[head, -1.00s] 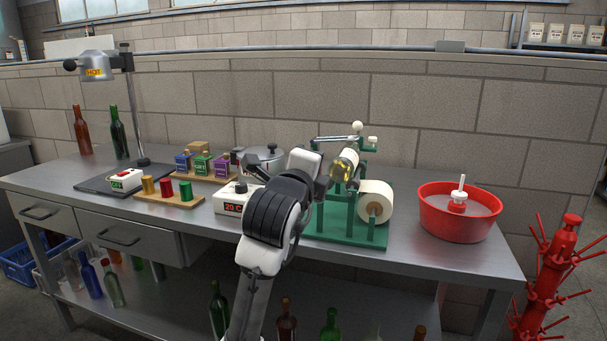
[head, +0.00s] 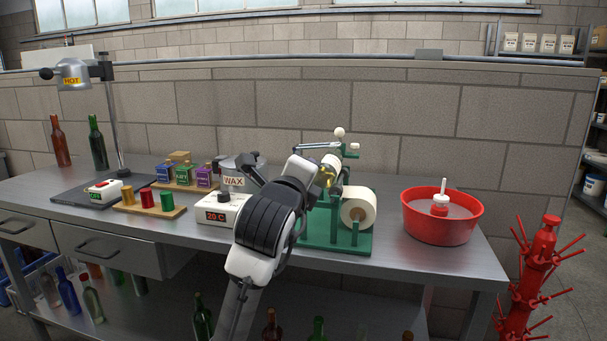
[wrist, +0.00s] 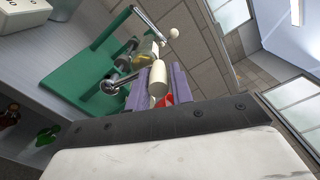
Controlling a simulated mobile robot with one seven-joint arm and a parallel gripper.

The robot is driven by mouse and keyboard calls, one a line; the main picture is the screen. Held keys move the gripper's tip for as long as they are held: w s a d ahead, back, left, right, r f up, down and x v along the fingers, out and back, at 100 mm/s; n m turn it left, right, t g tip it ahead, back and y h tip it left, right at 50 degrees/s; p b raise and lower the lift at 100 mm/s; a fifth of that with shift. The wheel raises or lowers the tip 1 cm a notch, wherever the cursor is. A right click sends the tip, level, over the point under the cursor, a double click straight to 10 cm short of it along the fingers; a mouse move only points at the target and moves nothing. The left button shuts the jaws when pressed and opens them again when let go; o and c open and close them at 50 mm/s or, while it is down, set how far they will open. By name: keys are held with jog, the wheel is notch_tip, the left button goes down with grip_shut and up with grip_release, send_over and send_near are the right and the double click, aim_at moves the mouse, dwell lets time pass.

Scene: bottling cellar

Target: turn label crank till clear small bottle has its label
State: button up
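The label machine has a green base (head: 335,242) on the bench, a white label roll (head: 358,208) and a frame with rollers. The clear small bottle (wrist: 148,50) lies on the rollers, its glass yellowish in the wrist view; the arm partly hides it in the head view (head: 327,172). I cannot tell whether a label is on it. The crank is a metal arm (wrist: 126,82) ending in a cream handle (wrist: 158,82). My gripper (wrist: 161,90) has its two purplish fingers against both sides of this handle, shut on it. In the head view my arm hides the fingers.
Left of the machine stand a wax pot (head: 233,180), a white box with a red display (head: 222,209) and colored capsules on a wooden board (head: 150,207). A red basin (head: 440,220) is at right, with bare bench between it and the machine.

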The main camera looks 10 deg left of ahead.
jog(key=shift+o, duration=1.4)
jog(key=shift+s, duration=0.1)
jog(key=s+b, duration=0.1)
jog(key=s, duration=1.2)
jog(key=shift+s+a, duration=0.25)
jog(key=shift+s, duration=0.1)
